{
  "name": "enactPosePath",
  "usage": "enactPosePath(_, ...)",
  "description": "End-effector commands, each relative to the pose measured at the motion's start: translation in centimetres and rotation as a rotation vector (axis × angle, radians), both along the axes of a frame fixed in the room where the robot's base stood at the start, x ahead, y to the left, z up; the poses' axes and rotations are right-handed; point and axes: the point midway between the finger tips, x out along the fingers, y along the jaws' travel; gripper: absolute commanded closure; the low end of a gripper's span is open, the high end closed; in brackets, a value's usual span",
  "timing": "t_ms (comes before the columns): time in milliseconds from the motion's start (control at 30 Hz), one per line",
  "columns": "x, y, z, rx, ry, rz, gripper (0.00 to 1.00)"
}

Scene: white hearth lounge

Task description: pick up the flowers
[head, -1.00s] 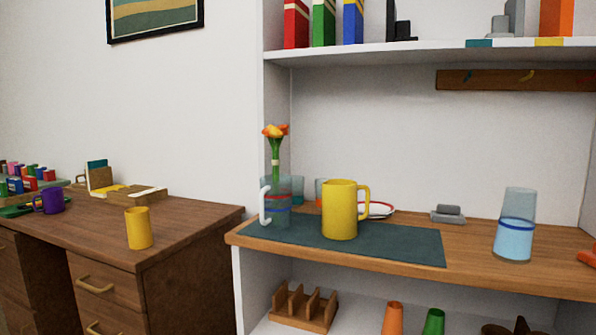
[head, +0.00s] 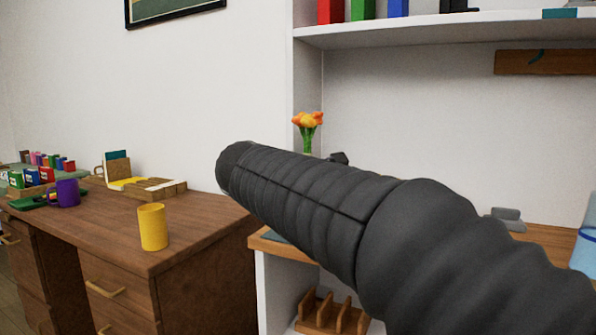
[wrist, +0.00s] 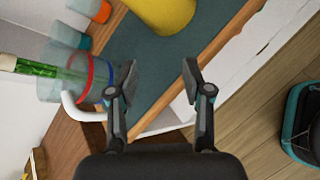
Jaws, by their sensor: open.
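The orange flowers (head: 307,119) stand upright on green stems above my arm in the head view. In the wrist view their green stems (wrist: 38,69) show at the left edge, running into a clear jug (wrist: 75,78) with a red and a blue ring and a white handle (wrist: 75,110). The blooms are outside the wrist view. My gripper (wrist: 160,76) is open and empty. Its left finger overlaps the jug's rim area in the wrist view; I cannot tell if they touch. My arm hides the jug in the head view.
A yellow mug (wrist: 162,12) stands on the teal mat (wrist: 150,50) close to the jug. An orange cup (wrist: 103,12) and a teal cup (wrist: 66,34) stand nearby. A shelf (head: 430,31) is above. The brown desk (head: 185,220) holds another yellow mug (head: 153,227).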

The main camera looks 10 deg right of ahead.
Motion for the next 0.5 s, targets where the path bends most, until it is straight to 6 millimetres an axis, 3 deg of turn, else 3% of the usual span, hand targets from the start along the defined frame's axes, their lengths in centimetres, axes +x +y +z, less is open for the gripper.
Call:
enactPosePath(33, 2.0, 1.5, 1.4, -0.104, 0.029, 0.042, 0.50)
enactPosePath(200, 6.4, 6.1, 6.6, -0.451, 0.124, 0.117, 0.50)
enactPosePath(400, 8.5, 10.7, 10.4, -0.707, 0.195, 0.117, 0.50)
enactPosePath(500, 8.8, 11.8, 11.2, -0.767, 0.213, 0.109, 0.50)
